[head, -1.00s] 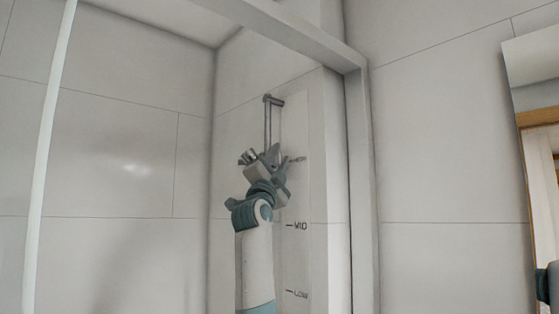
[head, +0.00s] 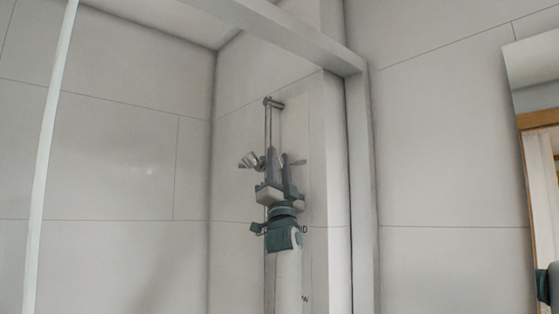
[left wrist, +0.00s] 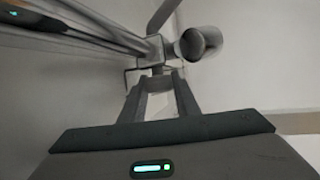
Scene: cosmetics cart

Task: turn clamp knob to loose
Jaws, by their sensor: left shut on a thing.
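A metal slide rail (head: 267,122) stands upright against the shower wall, with a bracket at its top. A clamp with a shiny shower head (head: 250,160) sits on the rail level with my gripper. My left gripper (head: 279,160) reaches up from below, its two fingers shut on the clamp knob, which they mostly hide. In the left wrist view the fingers (left wrist: 160,88) close just below the clamp body (left wrist: 150,52). A dark rounded cylinder (left wrist: 200,42) sticks out beside the clamp. The knob's turn angle cannot be told.
A shower frame post (head: 360,190) stands to the right and a beam crosses above. A mirror (head: 535,80) is at the far right. Open space lies left of the rail.

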